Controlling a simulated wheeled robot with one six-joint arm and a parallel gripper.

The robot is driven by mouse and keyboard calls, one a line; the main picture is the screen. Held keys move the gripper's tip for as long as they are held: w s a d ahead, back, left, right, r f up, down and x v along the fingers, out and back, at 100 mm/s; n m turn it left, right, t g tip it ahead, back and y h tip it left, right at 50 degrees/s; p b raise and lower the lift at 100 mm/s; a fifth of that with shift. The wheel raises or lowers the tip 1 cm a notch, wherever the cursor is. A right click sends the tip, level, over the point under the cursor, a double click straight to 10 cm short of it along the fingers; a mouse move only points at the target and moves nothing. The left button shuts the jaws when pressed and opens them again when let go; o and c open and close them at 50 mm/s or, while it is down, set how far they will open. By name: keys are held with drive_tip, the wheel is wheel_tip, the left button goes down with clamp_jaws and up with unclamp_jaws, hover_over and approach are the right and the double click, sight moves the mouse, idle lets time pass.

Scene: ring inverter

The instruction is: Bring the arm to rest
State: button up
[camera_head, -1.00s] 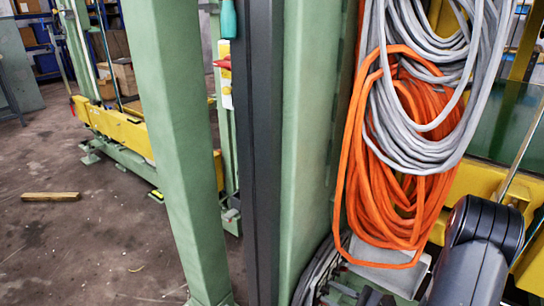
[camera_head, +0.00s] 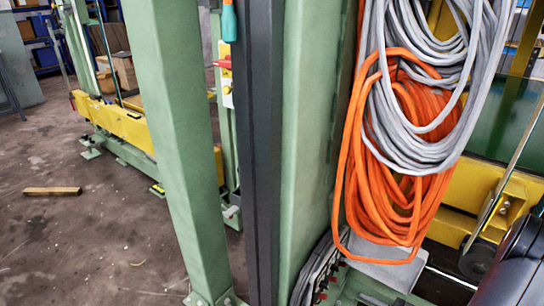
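A dark, rounded part of my arm (camera_head: 515,268) shows at the lower right corner of the head view, cut off by the picture's edge. My gripper is not in view, so its fingers and anything in them cannot be seen.
Orange cable coils (camera_head: 400,140) and grey cable coils (camera_head: 425,150) hang just left of and above my arm. A yellow beam (camera_head: 470,200) is behind it. Green posts (camera_head: 170,100) stand at centre left. A wooden block (camera_head: 52,191) lies on the open floor at left.

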sight(323, 283)
drive_tip(key=shift+w+a+m+p, duration=0.9)
drive_tip(key=shift+a+m+p, duration=0.25)
drive_tip(key=shift+m, duration=1.5)
drive_tip(key=shift+w+a+m+p, duration=0.95)
drive_tip(key=shift+a+m+p, duration=0.2)
drive_tip(key=shift+m, duration=1.45)
drive_tip(key=shift+w+a+m+p, duration=0.9)
drive_tip(key=shift+a+m+p, duration=0.25)
drive_tip(key=shift+m, duration=1.5)
drive_tip(key=shift+d+f, duration=0.1)
